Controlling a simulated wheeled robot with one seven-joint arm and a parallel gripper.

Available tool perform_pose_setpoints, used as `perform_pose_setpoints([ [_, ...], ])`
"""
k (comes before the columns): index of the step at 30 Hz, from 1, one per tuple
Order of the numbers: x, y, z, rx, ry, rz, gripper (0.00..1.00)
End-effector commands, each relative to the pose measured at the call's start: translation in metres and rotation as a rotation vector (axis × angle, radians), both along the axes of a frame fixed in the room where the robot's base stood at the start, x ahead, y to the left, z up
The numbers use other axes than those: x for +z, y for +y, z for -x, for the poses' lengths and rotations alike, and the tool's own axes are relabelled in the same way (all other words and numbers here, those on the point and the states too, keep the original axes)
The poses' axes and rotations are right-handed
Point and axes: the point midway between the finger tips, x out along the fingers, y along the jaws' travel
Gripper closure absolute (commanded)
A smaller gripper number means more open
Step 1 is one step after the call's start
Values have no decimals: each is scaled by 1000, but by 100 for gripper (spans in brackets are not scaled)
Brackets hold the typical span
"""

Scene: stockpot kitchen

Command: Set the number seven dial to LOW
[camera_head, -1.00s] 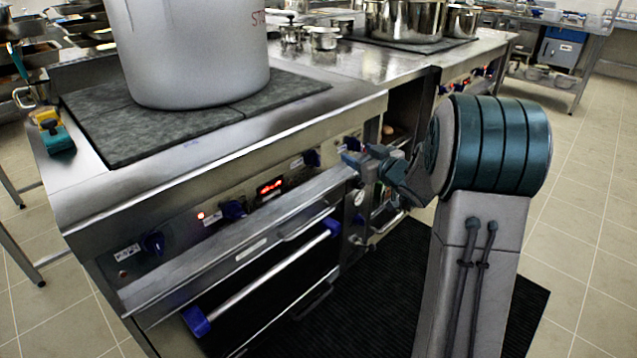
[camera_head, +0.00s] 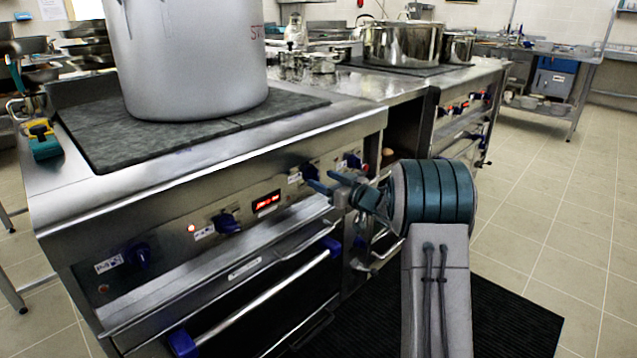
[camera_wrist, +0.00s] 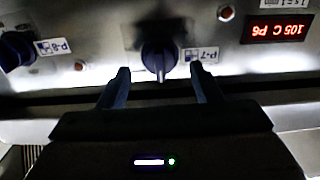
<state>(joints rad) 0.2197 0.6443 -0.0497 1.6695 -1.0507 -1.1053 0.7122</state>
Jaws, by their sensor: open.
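The number seven dial (camera_wrist: 159,57) is a dark blue knob beside a P-7 label (camera_wrist: 200,54), upside down in the wrist view. A pale pointer mark on it points down in that picture. In the head view the dial (camera_head: 309,172) is right of the red display, just behind my fingers. My gripper (camera_head: 328,182) is open and empty in front of the panel. In the wrist view its two fingers stand left and right of the dial, with gaps on both sides. I cannot tell how deep the tips reach around it. No LOW marking is legible.
Another blue dial labelled P-8 (camera_wrist: 17,50) is close by. The red display (camera_head: 266,203) is on the other side. An oven handle (camera_head: 265,292) runs below the panel. A large stockpot (camera_head: 190,60) stands on the hob above. Floor to the right is open.

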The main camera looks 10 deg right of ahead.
Motion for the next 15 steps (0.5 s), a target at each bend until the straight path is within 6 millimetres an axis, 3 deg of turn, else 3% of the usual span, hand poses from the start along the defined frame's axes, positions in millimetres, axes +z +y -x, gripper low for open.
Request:
perform_pose_setpoints([
  [6, -1, 15, -21, 1, -1, 1, 41],
  [15, 1, 19, -26, 0, 0, 0, 41],
])
